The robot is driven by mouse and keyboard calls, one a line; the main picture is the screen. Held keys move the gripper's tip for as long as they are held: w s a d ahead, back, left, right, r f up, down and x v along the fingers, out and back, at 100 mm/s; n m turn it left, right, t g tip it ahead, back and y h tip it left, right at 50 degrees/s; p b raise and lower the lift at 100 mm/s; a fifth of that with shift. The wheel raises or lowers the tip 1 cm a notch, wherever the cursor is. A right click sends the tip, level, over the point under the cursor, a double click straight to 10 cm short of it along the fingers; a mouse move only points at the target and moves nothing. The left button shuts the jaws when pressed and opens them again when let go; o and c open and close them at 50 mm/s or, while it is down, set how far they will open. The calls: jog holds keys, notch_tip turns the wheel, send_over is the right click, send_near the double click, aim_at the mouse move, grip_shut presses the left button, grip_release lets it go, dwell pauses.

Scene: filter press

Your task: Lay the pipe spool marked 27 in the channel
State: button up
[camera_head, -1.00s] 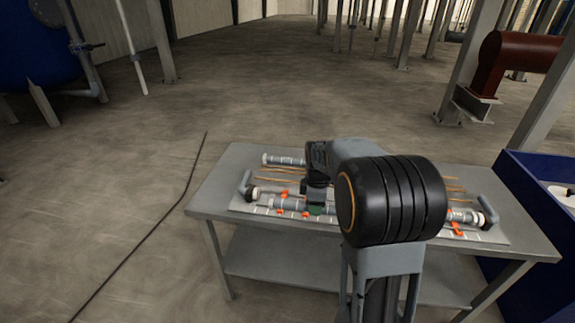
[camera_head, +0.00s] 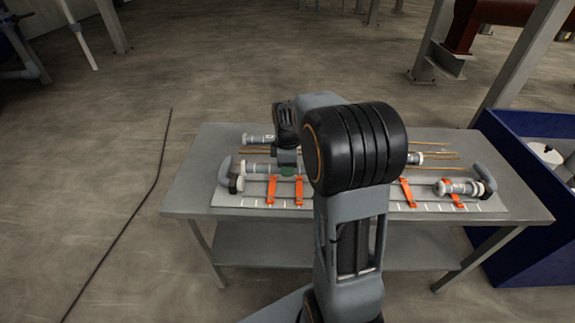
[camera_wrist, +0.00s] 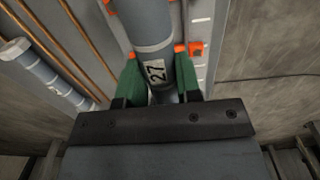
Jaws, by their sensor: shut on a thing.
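The pipe spool marked 27 (camera_wrist: 147,28) is a grey-blue tube with a white label. It runs between the green pads of my gripper (camera_wrist: 158,82) in the wrist view. My gripper (camera_head: 288,170) is shut on it. In the head view part of the spool (camera_head: 260,169) shows left of the jaws, level across the bench, just behind the orange brackets. My arm hides its right part. The channel appears to be the strip with orange brackets (camera_head: 272,192) along the front of the pale board (camera_head: 350,205). I cannot tell the spool's height above it.
The grey bench (camera_head: 185,195) carries another spool (camera_head: 258,139) at the back and thin copper rods (camera_head: 430,154). Grey elbows stand at left (camera_head: 224,172) and right (camera_head: 484,172), with a short fitting (camera_head: 460,187) by the right one. A blue bin (camera_head: 520,240) stands at the right.

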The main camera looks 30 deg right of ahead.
jog(key=shift+f+b, duration=2.3)
jog(key=shift+f, duration=1.2)
jog(key=o, duration=1)
jog(key=shift+o, duration=0.2)
jog(key=shift+r, duration=0.1)
notch_tip(320, 180, up, 14)
jog(key=shift+f+p, duration=0.15)
jog(key=shift+p, duration=0.75)
